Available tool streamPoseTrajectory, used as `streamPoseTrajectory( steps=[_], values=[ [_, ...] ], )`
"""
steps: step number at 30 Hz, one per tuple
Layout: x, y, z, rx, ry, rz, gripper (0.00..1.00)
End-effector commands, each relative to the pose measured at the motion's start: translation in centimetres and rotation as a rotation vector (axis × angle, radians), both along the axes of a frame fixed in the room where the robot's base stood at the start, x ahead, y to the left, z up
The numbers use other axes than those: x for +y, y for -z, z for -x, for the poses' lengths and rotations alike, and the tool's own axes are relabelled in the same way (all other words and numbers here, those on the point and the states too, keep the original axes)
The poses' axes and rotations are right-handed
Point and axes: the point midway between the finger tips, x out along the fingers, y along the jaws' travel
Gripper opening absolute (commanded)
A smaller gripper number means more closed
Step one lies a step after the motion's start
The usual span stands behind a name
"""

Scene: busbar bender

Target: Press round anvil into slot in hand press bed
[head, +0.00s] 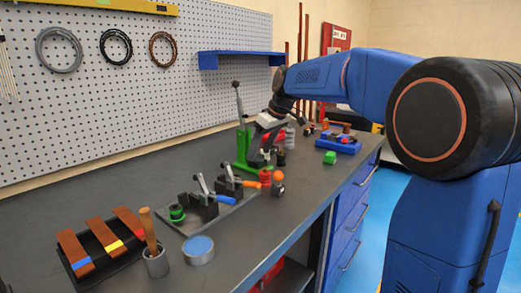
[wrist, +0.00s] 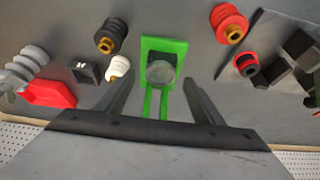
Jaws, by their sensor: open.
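The green hand press (head: 243,139) stands on the bench with its lever upright, partly covered by my gripper (head: 261,153) in the head view. In the wrist view my gripper (wrist: 159,78) is open, with its two dark fingers on either side of the press's green frame (wrist: 178,46). A dark grey round piece (wrist: 160,71) shows within the green frame, between the fingers. I cannot tell whether it is the round anvil or part of the press, nor whether anything touches it. The slot in the bed is hidden.
Near the press in the wrist view are a white-and-brass piece (wrist: 119,67), a black insulator (wrist: 111,34), a red insulator (wrist: 229,22) and a red block (wrist: 48,93). Lever tools on a plate (head: 238,208) stand nearer.

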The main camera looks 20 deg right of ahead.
Motion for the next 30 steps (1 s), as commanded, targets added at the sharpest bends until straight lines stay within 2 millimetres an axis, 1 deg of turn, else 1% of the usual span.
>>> streamPoseTrajectory(
  steps=[4,8,24,30],
  values=[
    [-0.3,-0.9,0.3,-0.002,0.0,0.0,0.62],
    [-0.7,-2.7,1.0,-0.003,0.001,0.0,0.62],
    [-3.5,-12.3,4.7,-0.004,0.002,0.0,0.62],
    [-4.2,-14.6,5.6,-0.002,0.0,0.0,0.62]
  ],
)
